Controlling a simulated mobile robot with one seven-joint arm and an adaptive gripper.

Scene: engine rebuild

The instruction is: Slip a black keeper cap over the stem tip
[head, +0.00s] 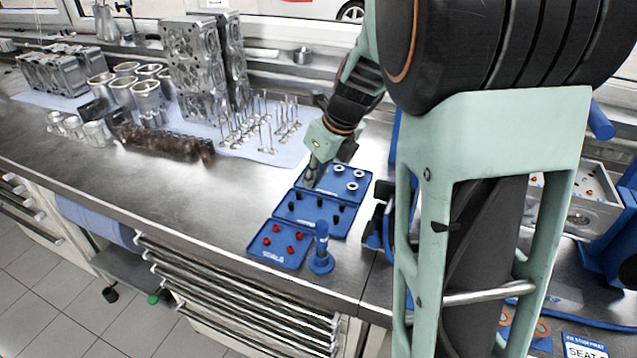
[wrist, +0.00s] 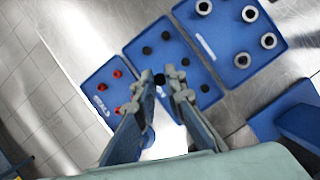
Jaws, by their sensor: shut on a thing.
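My gripper (head: 313,176) hangs over the far side of the blue trays in the head view. In the wrist view my gripper (wrist: 161,80) has its fingertips close together around a small black keeper cap (wrist: 159,79). More black caps stand in the middle blue tray (head: 300,220), for example one cap (head: 319,203), and they also show in the wrist view (wrist: 165,36). Several valves with upright thin stems (head: 262,122) stand on a light blue mat at the back. Which stem is meant, I cannot tell.
A blue tray with red seals (head: 278,245) and a blue tray with grey rings (head: 362,201) flank the cap tray. A blue post (head: 321,250) stands in front. Cylinder heads (head: 195,60) stand at the back. My arm hides much of the right side.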

